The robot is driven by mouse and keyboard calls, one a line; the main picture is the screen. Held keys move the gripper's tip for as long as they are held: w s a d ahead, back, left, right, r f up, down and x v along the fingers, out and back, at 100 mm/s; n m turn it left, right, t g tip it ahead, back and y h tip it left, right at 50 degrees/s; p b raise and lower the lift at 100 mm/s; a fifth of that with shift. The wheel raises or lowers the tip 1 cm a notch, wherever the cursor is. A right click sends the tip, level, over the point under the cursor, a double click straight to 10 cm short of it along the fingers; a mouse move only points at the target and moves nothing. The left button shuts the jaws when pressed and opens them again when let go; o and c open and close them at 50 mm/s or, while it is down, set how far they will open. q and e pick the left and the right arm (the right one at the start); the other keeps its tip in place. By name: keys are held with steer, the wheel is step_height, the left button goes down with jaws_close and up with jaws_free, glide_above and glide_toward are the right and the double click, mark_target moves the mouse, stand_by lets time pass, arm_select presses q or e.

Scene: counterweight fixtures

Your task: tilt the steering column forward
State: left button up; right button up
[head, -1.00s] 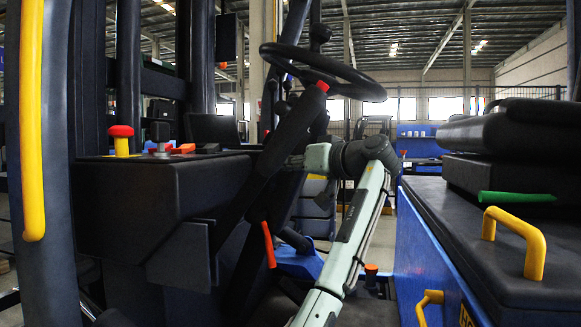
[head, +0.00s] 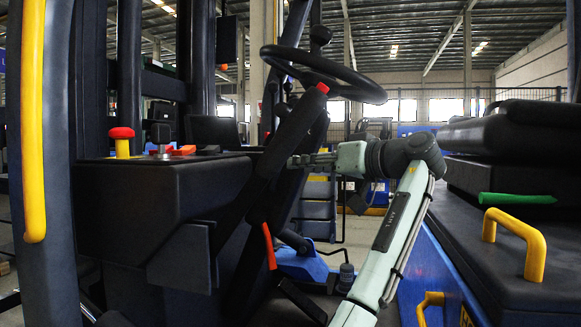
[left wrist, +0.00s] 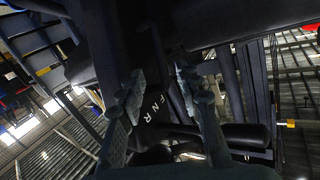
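The black steering wheel (head: 323,74) sits atop the dark steering column (head: 285,185), which leans up to the right. A padded black bar with a red tip (head: 322,87) runs along it, and an orange-red lever (head: 268,246) hangs lower down. My left gripper (head: 292,160) points left at the column at mid-height, its fingertips close to the column's right edge; contact cannot be told. In the left wrist view my left gripper (left wrist: 160,84) has its fingers apart, with a dark surface lettered F N R (left wrist: 156,106) beyond and between them. My right gripper is out of view.
A dark console (head: 165,190) with a red-and-yellow knob (head: 122,142) stands left. A yellow grab bar (head: 33,120) is at far left.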

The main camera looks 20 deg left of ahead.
arm_select(q)
steer(key=v, duration=0.5)
steer(key=shift+d, duration=0.1)
